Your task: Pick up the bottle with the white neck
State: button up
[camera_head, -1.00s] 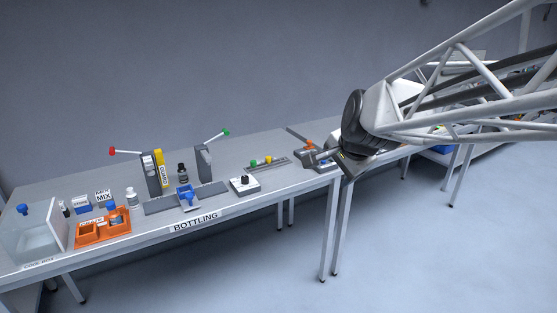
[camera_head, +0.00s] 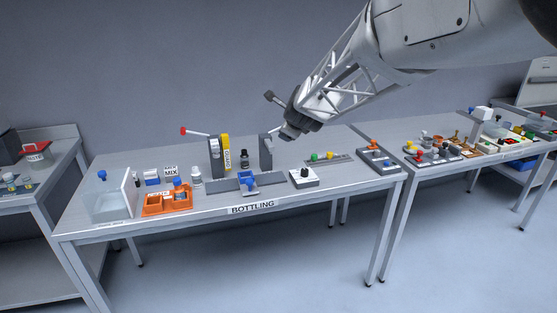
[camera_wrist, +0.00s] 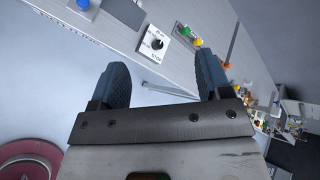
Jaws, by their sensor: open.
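A small pale bottle with a whitish top (camera_head: 196,177) stands upright on the bottling table, behind the right end of the orange crate. A dark bottle (camera_head: 244,159) stands farther back, between the yellow-marked post and a grey post; its neck colour is too small to tell. A tiny dark-topped bottle (camera_head: 136,180) stands beside the clear bin. My gripper (camera_head: 289,134) is in the air to the right of these bottles, near the right grey post. The wrist view shows its two fingers (camera_wrist: 163,78) wide apart with nothing between them. No bottle is recognisable there.
The orange crate (camera_head: 155,211), clear bin (camera_head: 107,207) and a white box with a black knob (camera_head: 304,178) line the front. A second table with small parts adjoins at right.

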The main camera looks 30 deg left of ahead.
jog(key=s+a+f+m, duration=0.2)
jog(key=a+f, duration=0.3)
jog(key=a, duration=0.7)
jog(key=s+a+f+m+t+y, duration=0.1)
jog(key=a+f+m, duration=0.3)
jog(key=a, duration=0.9)
jog(key=s+a+f+m+y, duration=0.1)
jog(key=s+a+f+m, duration=0.3)
jog(key=a, duration=0.8)
notch_tip(320, 180, down, 3)
jog(key=shift+a+r+t, duration=0.15)
jog(key=shift+a+t, duration=0.1)
jog(key=shift+t, duration=0.05)
send_near(195, 169)
jog(key=x, duration=0.3)
jog(key=shift+w+a+f, duration=0.1)
jog(key=shift+w+f, duration=0.2)
jog(key=shift+f, duration=0.05)
jog(key=shift+x, duration=0.85)
jog(key=shift+a+r, duration=0.1)
jog(key=shift+a, duration=0.05)
jog(key=shift+x, duration=2.7)
